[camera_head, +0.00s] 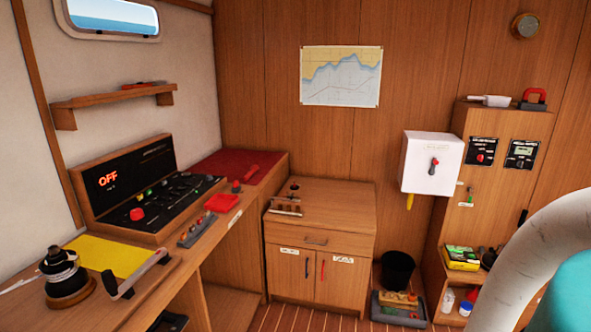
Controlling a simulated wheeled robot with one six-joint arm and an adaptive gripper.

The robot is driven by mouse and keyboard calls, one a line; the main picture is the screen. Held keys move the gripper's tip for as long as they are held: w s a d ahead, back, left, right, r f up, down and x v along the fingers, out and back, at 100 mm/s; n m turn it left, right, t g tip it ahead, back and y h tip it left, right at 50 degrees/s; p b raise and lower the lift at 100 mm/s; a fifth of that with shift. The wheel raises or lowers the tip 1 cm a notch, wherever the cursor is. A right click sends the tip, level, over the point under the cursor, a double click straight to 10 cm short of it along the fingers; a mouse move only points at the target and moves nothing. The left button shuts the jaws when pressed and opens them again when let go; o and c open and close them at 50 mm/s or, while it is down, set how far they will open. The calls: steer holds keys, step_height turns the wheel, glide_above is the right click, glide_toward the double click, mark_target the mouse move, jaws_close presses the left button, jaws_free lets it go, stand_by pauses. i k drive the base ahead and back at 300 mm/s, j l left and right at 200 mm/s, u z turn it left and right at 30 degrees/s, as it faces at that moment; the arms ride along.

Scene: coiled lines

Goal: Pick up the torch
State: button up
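I cannot single out the torch for certain. A small red, elongated item (250,173) lies at the edge of the red-topped surface beyond the console; it may be a torch, but it is too small to tell. A dark and red item (143,85) lies on the wall shelf, also unclear. A yellow piece (409,202) shows under the white wall box. My gripper is out of view. A curved grey link and a teal part at the right edge look like my own arm and hide the lower right corner.
A control console (150,195) showing "OFF" stands on the left worktop, with a winch (66,280) in front. A wooden cabinet (320,235) stands at the back. A black bucket (398,270) and a grey tray (398,314) are beside it. A shelf unit (500,200) stands right.

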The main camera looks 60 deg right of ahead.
mark_target(253, 170)
steer(key=z, duration=1.3)
steer(key=i, duration=0.15)
